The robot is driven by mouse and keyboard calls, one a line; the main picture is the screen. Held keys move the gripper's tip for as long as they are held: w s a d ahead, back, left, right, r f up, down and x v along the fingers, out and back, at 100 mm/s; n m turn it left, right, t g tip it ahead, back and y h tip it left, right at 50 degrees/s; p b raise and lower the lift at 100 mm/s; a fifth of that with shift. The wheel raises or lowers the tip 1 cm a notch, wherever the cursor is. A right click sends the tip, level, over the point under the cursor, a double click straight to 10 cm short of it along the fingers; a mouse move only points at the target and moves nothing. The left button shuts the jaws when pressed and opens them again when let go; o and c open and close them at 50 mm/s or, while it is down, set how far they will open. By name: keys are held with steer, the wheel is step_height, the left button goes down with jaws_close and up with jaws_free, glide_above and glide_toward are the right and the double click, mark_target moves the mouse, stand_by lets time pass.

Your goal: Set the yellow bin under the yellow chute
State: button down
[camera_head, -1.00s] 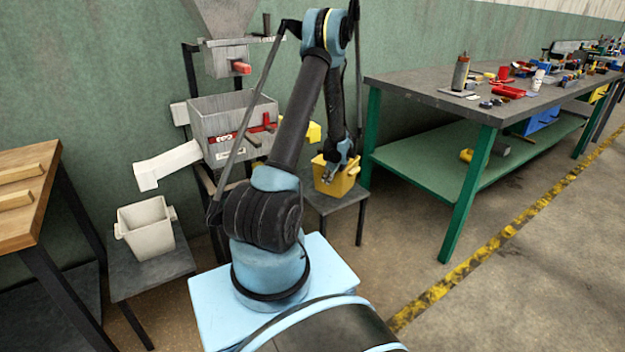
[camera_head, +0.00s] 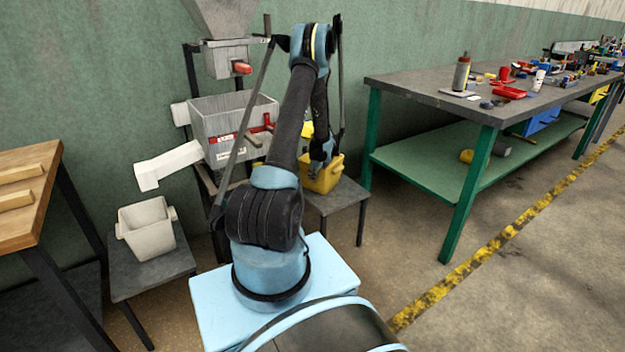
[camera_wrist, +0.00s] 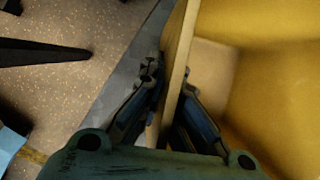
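The yellow bin (camera_head: 322,179) is on or just above the small dark stool (camera_head: 343,195) right of the hopper machine. In the wrist view, one wall of the yellow bin (camera_wrist: 180,50) runs between the fingers of my gripper (camera_wrist: 171,85), one inside the bin and one outside. The fingers appear closed on this wall. The yellow chute (camera_head: 307,129) shows partly behind my arm, above and slightly left of the bin. My arm hides part of the chute and the bin's near left side, so I cannot tell exact alignment.
A grey hopper box (camera_head: 236,125) with a white chute (camera_head: 168,165) stands left of my arm. A white bin (camera_head: 147,230) sits on another stool (camera_head: 150,268). A green-legged workbench (camera_head: 420,90) is close on the right. Open floor lies at the front right.

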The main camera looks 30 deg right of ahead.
steer(key=shift+f, duration=0.2)
steer(key=c, duration=1.8)
jaws_free()
steer(key=v, duration=1.2)
steer(key=shift+s, duration=0.1)
